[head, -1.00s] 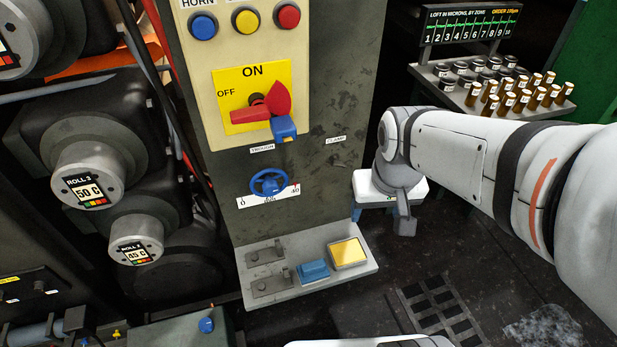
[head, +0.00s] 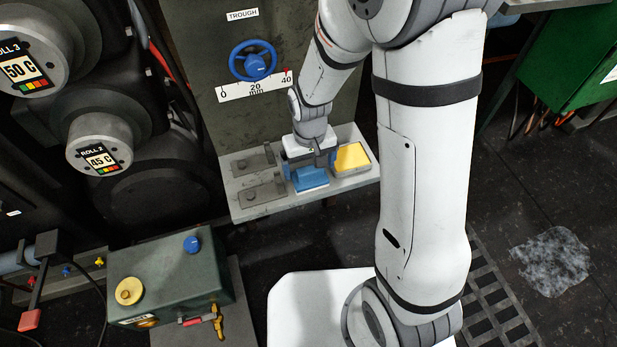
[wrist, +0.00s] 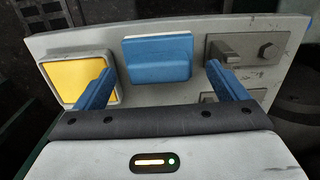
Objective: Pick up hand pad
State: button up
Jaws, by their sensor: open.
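The hand pad appears to be the blue block (head: 311,180) with a pale edge. It lies on the grey shelf (head: 345,183) at the foot of the panel. In the wrist view the blue pad (wrist: 157,62) is ahead of and between my blue fingers, with a gap on each side. My gripper (head: 312,158) is open, pointing down just behind the pad in the head view; it also shows in the wrist view (wrist: 158,72). Neither finger visibly touches the pad. The gripper hides part of the pad's back edge in the head view.
A yellow square pad (head: 353,158) in a pale frame sits beside the blue pad; my left finger overlaps it in the wrist view. Grey metal brackets (head: 256,197) stand on the other side. A blue handwheel (head: 253,61) is above. A green box (head: 170,275) stands at front left.

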aim_at(309, 169)
jog(key=f, duration=0.1)
jog(key=f+b, duration=0.1)
jog(key=f, duration=0.3)
jog(key=shift+w+b, duration=0.25)
jog(key=shift+b, duration=0.1)
jog(key=shift+c, duration=0.5)
jog(key=c, duration=0.7)
notch_tip(309, 169, up, 10)
jog(key=p, duration=0.3)
jog(key=o, duration=0.5)
jog(key=c, duration=0.4)
